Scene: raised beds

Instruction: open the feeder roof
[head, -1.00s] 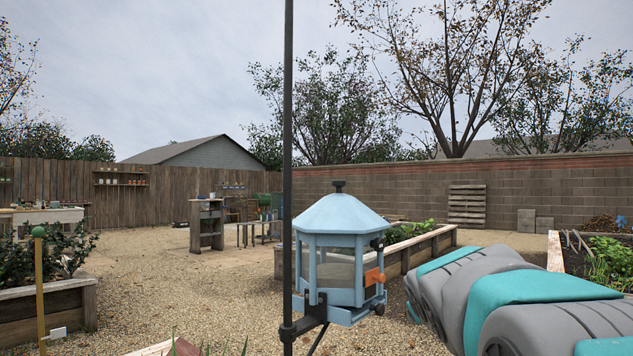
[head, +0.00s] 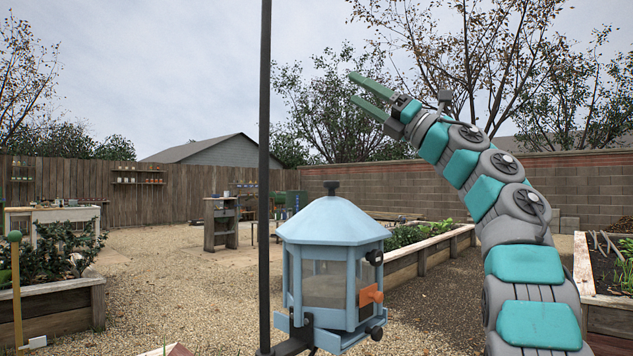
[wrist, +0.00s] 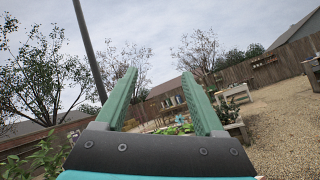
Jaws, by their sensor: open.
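The light blue feeder (head: 325,285) hangs upright on a dark pole, low in the middle of the head view. Its faceted roof (head: 335,222) sits down on the body and has a dark knob (head: 331,187) on top. An orange tab (head: 370,295) and dark knobs are on its right side. My gripper (head: 353,87) is raised above and to the right of the roof, pointing up and left, apart from the feeder. Its green fingers are open and empty. In the wrist view the open fingers (wrist: 160,85) frame trees and sky; I cannot make out the feeder there.
The dark pole (head: 265,150) stands upright left of the feeder and crosses the wrist view (wrist: 88,45). A wooden raised bed (head: 425,258) lies behind the feeder, others at the left (head: 75,303) and right edges. Gravel (head: 165,290) between them is open.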

